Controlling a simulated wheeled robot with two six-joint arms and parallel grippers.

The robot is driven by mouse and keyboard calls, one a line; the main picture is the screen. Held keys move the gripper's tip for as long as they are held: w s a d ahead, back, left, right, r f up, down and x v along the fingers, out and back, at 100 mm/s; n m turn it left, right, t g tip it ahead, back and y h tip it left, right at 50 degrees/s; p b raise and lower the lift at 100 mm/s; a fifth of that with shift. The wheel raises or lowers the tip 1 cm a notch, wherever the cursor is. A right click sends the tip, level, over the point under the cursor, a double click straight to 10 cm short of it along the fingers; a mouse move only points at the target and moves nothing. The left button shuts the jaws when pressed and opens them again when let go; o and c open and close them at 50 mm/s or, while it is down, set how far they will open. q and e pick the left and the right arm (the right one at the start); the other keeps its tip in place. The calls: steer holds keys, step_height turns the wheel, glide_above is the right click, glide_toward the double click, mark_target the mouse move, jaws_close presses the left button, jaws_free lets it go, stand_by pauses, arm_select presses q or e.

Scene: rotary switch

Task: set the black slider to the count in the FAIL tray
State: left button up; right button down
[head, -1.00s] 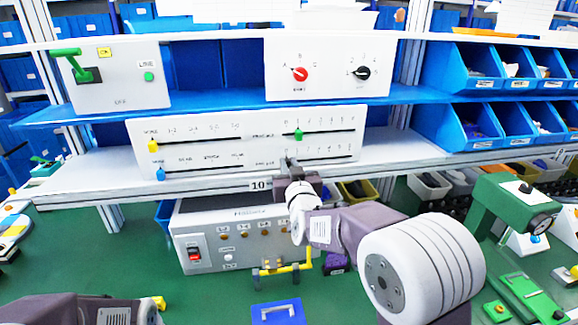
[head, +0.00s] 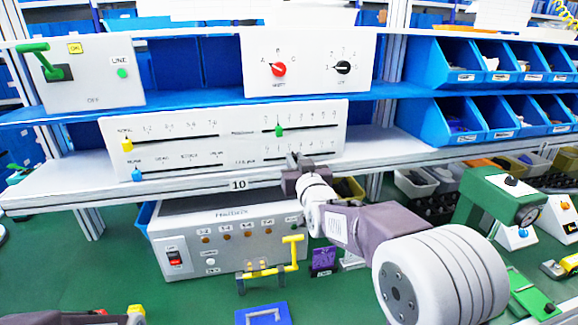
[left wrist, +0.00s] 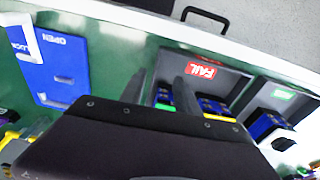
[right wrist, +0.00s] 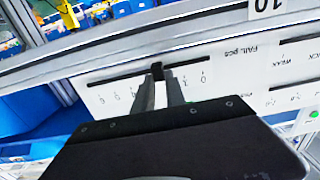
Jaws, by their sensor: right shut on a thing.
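The black slider (right wrist: 157,68) sits in the lower slot of the white slider panel (head: 110,150), on the "FAIL pcs" scale. My right gripper (head: 296,158) is shut on it; in the right wrist view its fingers (right wrist: 160,82) meet at the knob. The knob stands some way from the 0 end; the fingers cover nearby numbers, so I cannot read its exact mark. In the left wrist view the grey FAIL tray (left wrist: 228,76), with a red label, holds blue blocks (left wrist: 212,104), partly hidden by my left gripper (left wrist: 160,86). Its fingers are apart and empty.
The panel also carries a green slider (head: 279,131), a yellow slider (head: 127,145) and a blue slider (head: 137,175). A second tray with a green label (left wrist: 285,94) stands beside the FAIL tray. Below the shelf is a grey box (head: 200,240) with a red switch.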

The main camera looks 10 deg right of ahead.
arm_select(q)
steer(key=shift+a, duration=0.3)
arm_select(e)
steer(key=shift+a, duration=0.4)
steer(key=c, duration=1.4)
jaws_free()
arm_select(q)
steer(key=shift+d, duration=0.1)
arm_select(e)
steer(key=shift+o, duration=0.2)
steer(key=shift+d, duration=0.1)
arm_select(q)
steer(key=shift+f, duration=0.1)
steer(key=shift+f+b, duration=0.65)
steer(key=shift+b, duration=0.1)
arm_select(e)
steer(key=s, duration=0.9)
